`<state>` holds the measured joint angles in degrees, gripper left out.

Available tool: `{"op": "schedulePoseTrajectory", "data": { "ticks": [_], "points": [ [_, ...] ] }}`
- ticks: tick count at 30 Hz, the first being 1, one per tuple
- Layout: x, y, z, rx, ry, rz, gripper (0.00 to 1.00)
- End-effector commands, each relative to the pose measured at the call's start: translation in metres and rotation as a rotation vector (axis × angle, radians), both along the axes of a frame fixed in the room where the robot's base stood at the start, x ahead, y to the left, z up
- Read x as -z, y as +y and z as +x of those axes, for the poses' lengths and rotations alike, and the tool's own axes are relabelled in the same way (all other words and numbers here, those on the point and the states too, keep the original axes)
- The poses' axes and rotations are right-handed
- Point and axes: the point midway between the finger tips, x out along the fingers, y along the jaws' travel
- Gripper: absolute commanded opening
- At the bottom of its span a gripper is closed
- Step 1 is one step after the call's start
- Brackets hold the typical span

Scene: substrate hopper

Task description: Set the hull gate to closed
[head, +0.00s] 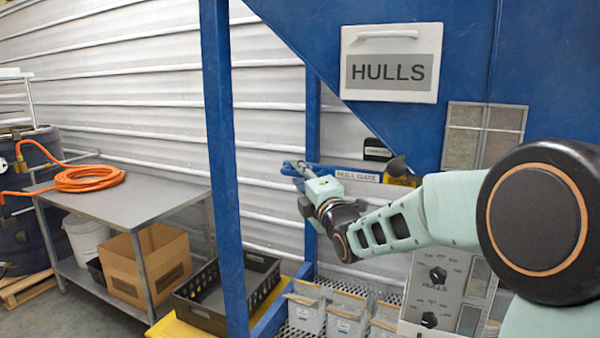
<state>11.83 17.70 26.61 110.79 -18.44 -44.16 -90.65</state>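The hull gate shows as a blue bar running sideways below the hopper, with a white HULL GATE label (357,176) on it. A blue end piece (290,169) sticks out at its left, partly behind my gripper. A yellow part (400,181) is at its right end, partly behind my arm. My gripper (299,172) is at the left end of the bar, close to the blue end piece. I cannot tell whether it touches it, or whether the fingers are open or shut. My wrist and arm hide part of the area below the label.
A blue post (224,150) stands left of my gripper. A white HULLS panel (391,62) hangs above. A control panel with knobs (437,290) is below my arm. Several bags (345,315) stand on a mesh shelf. A grey table (125,195) stands left.

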Motion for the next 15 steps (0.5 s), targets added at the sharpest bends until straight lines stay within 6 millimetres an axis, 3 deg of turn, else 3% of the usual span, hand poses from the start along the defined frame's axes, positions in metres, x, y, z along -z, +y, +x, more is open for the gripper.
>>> {"op": "schedulePoseTrajectory", "data": {
  "ticks": [9, 15],
  "points": [
    [-0.0002, 0.0007, 0.0019, 0.000, 0.000, 0.000, 0.29],
    [-0.0002, 0.0005, 0.0018, 0.001, 0.000, 0.000, 0.07]
  ]
}}
